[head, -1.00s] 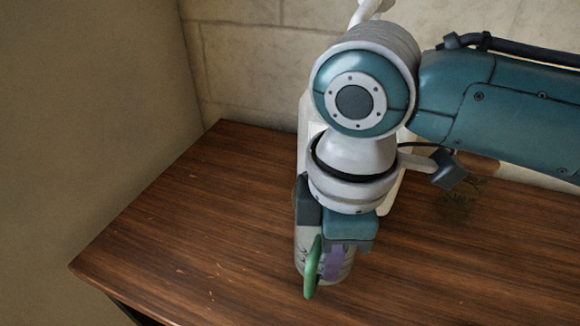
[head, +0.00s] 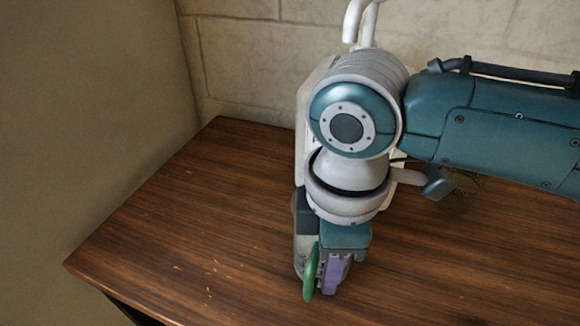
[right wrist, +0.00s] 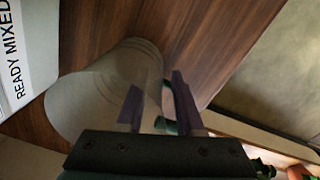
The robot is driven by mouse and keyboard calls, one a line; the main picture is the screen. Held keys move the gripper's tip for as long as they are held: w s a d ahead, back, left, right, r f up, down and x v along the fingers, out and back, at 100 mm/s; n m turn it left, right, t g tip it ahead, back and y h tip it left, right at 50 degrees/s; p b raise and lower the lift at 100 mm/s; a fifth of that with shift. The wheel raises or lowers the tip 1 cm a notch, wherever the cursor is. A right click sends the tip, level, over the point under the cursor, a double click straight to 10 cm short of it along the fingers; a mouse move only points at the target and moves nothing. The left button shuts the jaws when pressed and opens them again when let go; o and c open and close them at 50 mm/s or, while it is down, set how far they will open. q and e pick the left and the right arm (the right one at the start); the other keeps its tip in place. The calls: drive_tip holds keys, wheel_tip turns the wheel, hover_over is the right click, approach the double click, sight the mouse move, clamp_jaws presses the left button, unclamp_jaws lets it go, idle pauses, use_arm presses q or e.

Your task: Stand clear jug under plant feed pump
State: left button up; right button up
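The clear jug (head: 299,256) stands on the wooden table, mostly hidden behind my right gripper in the head view. Its green handle (head: 310,273) faces the camera. The jug (right wrist: 95,92) also shows in the right wrist view, left of and beyond the fingers. My right gripper (head: 335,272) is low beside the handle. Its purple fingers (right wrist: 158,92) stand apart, and a piece of the green handle (right wrist: 171,126) shows between them, with a gap on one side. A white pump bucket (head: 302,130) stands behind my right arm, with its spout (head: 354,20) above. My left gripper is out of view.
The wooden table (head: 180,230) is bare on the left and along the front. A stone wall (head: 245,60) is close behind. In the right wrist view, a bucket labelled READY MIXED (right wrist: 22,50) stands beside the jug.

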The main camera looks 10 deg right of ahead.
drive_tip(key=shift+r, duration=0.1)
drive_tip(key=r+p, duration=0.3)
drive_tip(key=r, duration=0.9)
drive_tip(key=shift+s, duration=0.2)
drive_tip(key=s+a+f+m+t+y, duration=0.25)
drive_tip(key=s+a+m, duration=0.2)
drive_tip(key=s, duration=0.25)
drive_tip(key=s+d+m+h, duration=0.1)
drive_tip(key=s+d+m, duration=0.2)
drive_tip(key=d, duration=0.3)
drive_tip(key=s+d+f+m+h, duration=0.1)
drive_tip(key=s+d+m, duration=0.3)
drive_tip(key=d+m, duration=0.1)
drive_tip(key=shift+d+f+t, duration=0.15)
drive_tip(key=shift+d+t, duration=0.2)
drive_tip(key=shift+d, duration=0.3)
